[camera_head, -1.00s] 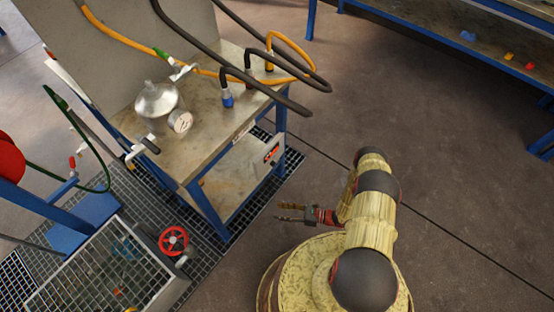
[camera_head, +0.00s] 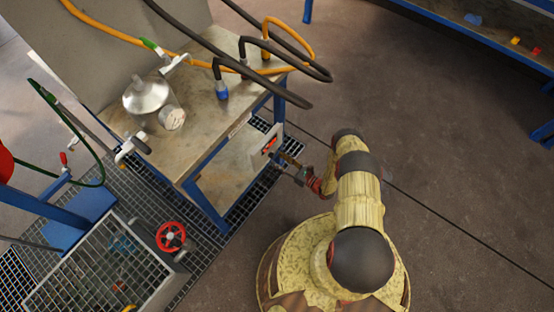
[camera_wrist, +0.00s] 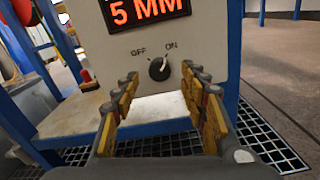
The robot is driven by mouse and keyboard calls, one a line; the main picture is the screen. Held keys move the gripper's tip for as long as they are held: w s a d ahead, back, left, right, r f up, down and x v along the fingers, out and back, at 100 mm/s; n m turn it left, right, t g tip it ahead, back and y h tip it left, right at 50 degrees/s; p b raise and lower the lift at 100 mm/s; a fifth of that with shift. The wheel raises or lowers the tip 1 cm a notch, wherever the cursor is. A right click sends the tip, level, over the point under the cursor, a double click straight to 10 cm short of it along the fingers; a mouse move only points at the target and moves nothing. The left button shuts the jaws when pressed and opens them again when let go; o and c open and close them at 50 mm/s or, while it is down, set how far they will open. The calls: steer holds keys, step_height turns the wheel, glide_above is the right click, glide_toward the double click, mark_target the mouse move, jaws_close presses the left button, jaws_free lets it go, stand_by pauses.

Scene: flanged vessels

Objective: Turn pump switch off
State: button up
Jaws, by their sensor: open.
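The pump switch (camera_wrist: 158,68) is a round black knob with a white pointer on a pale control box (camera_wrist: 205,38). OFF is printed at its upper left and ON at its upper right. The pointer leans toward ON. A red display above it reads "5 MM". My gripper (camera_wrist: 165,92) is open in the wrist view, its yellow-padded fingers spread below and to either side of the knob, not visibly touching it. In the head view my gripper (camera_head: 284,166) is close to the box (camera_head: 265,146) at the table's right side; the knob is too small to see there.
The blue-framed table (camera_head: 205,125) carries a metal vessel with a gauge (camera_head: 150,97) and several hoses. Black hoses (camera_head: 285,92) overhang its right edge. A red valve wheel (camera_head: 170,237) stands at lower left. Open floor (camera_head: 450,170) lies to the right.

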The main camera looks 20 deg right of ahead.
steer(key=shift+x, duration=1)
steer(key=shift+c, duration=1.2)
jaws_close()
